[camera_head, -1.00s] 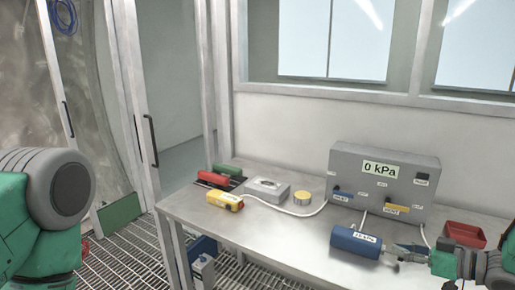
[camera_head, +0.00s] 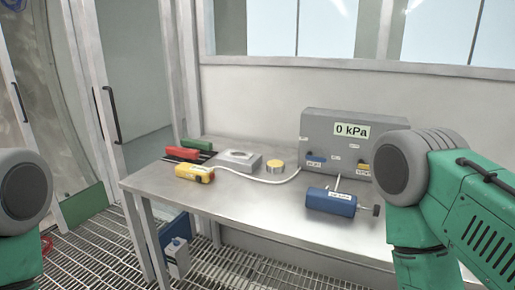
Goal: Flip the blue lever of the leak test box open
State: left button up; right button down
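The leak test box (camera_head: 318,130) is a grey box at the back right of the steel table, with a display reading 0 kPa. Its blue lever (camera_head: 314,163) is on the lower left of the front face. A yellow lever (camera_head: 364,168) is on the lower right, partly hidden by my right arm. My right arm covers the box's right end, and its gripper is out of view. My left arm shows only at the left edge, with its gripper out of view. Neither arm touches the lever in this view.
A blue cylinder (camera_head: 330,202) lies on the table (camera_head: 240,197) before the box, near my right arm. A yellow block (camera_head: 195,173), a red block (camera_head: 181,153), a green block (camera_head: 197,143), a grey fixture (camera_head: 240,159) and a yellow round cap (camera_head: 276,167) stand further left. A white hose crosses the tabletop.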

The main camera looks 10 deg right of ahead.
aim_at(308, 156)
jog(key=i+j+z, duration=0.15)
jog(key=i+j, duration=0.15)
jog(key=i+j+z, duration=0.2)
jog(key=j, duration=0.3)
jog(key=i+j+z, duration=0.15)
jog(key=i+j, duration=0.2)
jog(key=j, duration=0.1)
